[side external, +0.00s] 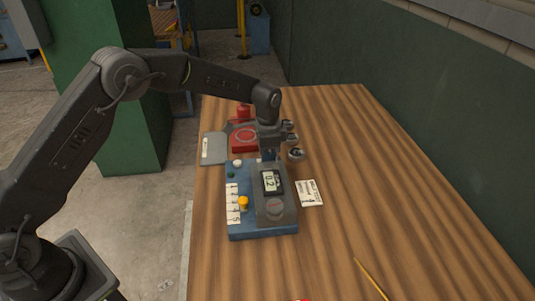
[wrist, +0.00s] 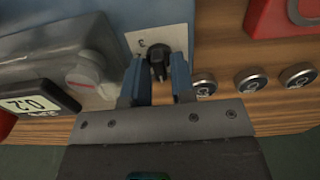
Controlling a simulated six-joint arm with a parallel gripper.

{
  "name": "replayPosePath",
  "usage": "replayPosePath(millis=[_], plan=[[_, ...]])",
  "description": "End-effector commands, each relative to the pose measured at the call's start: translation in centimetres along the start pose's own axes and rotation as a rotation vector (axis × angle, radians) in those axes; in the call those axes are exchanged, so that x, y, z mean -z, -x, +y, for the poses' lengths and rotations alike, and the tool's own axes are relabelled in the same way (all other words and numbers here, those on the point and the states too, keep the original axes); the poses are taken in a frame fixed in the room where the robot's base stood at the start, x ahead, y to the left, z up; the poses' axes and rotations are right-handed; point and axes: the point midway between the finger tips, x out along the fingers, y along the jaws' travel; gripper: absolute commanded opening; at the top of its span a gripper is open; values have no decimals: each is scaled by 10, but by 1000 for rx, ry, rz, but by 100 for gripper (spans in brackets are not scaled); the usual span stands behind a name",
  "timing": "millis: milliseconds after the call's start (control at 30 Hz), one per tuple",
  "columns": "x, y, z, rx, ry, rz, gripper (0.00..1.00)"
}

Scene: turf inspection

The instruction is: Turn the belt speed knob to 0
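A black knob (wrist: 158,58) stands on a white plate (wrist: 135,40) with a small mark, on a blue panel (wrist: 110,14). My gripper (wrist: 157,72) has its two blue fingers apart, one on each side of the black knob; firm contact does not show. In the side view my gripper (side external: 268,154) points down at the far end of the blue base (side external: 262,235) and hides the black knob. Which knob is the belt speed knob cannot be read. A grey box (side external: 280,211) carries a display (side external: 271,182) reading about 0.2 and a grey round knob (wrist: 84,72).
A yellow knob (side external: 243,202) stands beside a numbered strip (side external: 232,204). A red device (side external: 244,138) and a grey plate (side external: 213,148) lie beyond. Several round metal pieces (side external: 296,154) and a white card (side external: 310,194) are at right.

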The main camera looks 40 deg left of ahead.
Motion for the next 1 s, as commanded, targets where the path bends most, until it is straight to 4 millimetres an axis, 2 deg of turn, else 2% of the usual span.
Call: replayPosePath(millis=[167,267,700,833,1000], plan=[[0,3,0,0,-1,0,23],[0,14,0,2,-1,2,23],[0,107,0,2,0,2,23],[0,125,0,2,0,2,23],[0,137,0,0,0,0,23]])
